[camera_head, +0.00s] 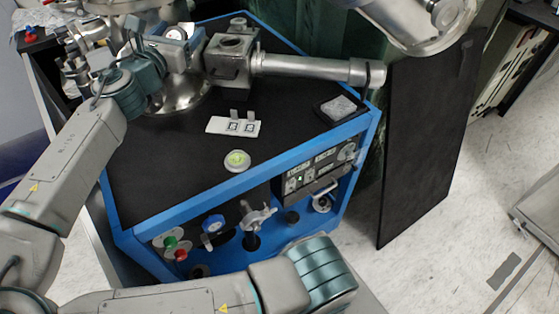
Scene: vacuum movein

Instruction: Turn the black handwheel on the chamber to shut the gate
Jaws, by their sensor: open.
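The steel chamber assembly (231,72) stands at the back of the black-topped blue bench, with a box-shaped body and a tube running right. My arm comes up from the lower left, and my gripper (192,50) is at the left side of this box, close to it. The gripper is small here and its fingers are hard to make out; it is open, with nothing seen between them. I cannot pick out the black handwheel; my wrist and gripper cover part of the chamber there. Whether the gripper touches anything I cannot tell.
The tube (310,67) extends right. A dark panel (425,150) stands right of the bench.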

